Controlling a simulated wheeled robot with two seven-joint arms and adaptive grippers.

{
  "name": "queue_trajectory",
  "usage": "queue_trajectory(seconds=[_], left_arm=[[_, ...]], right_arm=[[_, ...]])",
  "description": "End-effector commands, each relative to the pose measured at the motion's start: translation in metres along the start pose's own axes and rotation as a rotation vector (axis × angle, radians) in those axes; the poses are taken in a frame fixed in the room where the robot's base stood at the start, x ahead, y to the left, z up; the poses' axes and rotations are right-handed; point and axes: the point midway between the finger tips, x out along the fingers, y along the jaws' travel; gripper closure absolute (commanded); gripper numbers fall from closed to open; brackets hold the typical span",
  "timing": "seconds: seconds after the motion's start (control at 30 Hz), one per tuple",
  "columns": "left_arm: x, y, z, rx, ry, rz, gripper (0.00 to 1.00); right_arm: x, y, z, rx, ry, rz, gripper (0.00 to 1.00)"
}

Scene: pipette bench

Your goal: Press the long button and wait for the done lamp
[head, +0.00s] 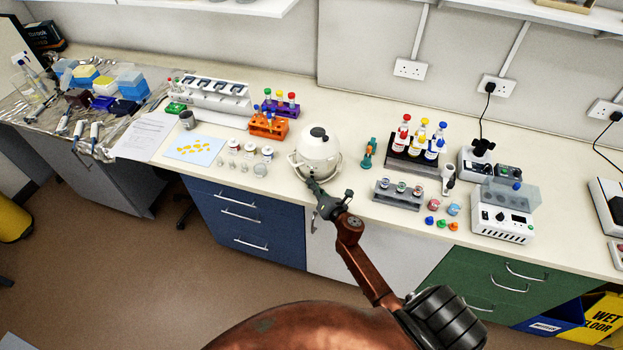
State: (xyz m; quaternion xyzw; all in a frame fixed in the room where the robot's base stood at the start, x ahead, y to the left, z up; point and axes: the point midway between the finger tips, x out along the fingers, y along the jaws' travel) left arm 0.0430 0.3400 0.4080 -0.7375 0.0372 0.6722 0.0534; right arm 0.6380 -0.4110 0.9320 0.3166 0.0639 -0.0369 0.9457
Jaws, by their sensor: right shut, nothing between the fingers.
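A white rounded device (318,146) with a dark knob on its lid stands near the front edge of the bench, in the middle of the view. My right gripper (311,184) is shut and empty. Its tips are right at the front of this device's base; I cannot tell whether they touch it. I cannot make out a long button or a done lamp on the device, as the gripper covers part of its front. My left gripper is not in view.
An orange tube rack (268,126) stands left of the device, and small jars (249,148) sit nearby. A green-orange tool (369,152), a grey rack (398,196) and a white control box (503,219) are to the right.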

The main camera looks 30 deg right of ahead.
Motion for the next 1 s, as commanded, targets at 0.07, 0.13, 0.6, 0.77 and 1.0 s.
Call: queue_trajectory(seconds=[0.07,0.13,0.6,0.77,1.0], left_arm=[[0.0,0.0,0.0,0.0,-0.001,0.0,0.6],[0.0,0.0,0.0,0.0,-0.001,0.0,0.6],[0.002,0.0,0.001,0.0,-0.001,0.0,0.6],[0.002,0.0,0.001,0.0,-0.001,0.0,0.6],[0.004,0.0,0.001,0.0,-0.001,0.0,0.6]], right_arm=[[0.0,0.0,0.002,-0.001,-0.002,-0.001,1.0],[0.0,0.0,0.002,-0.001,-0.002,-0.001,1.0],[0.004,-0.003,0.005,-0.004,-0.005,-0.001,1.0],[0.005,-0.004,0.008,-0.005,-0.007,-0.001,1.0],[0.008,-0.005,0.012,-0.008,-0.01,-0.002,1.0]])
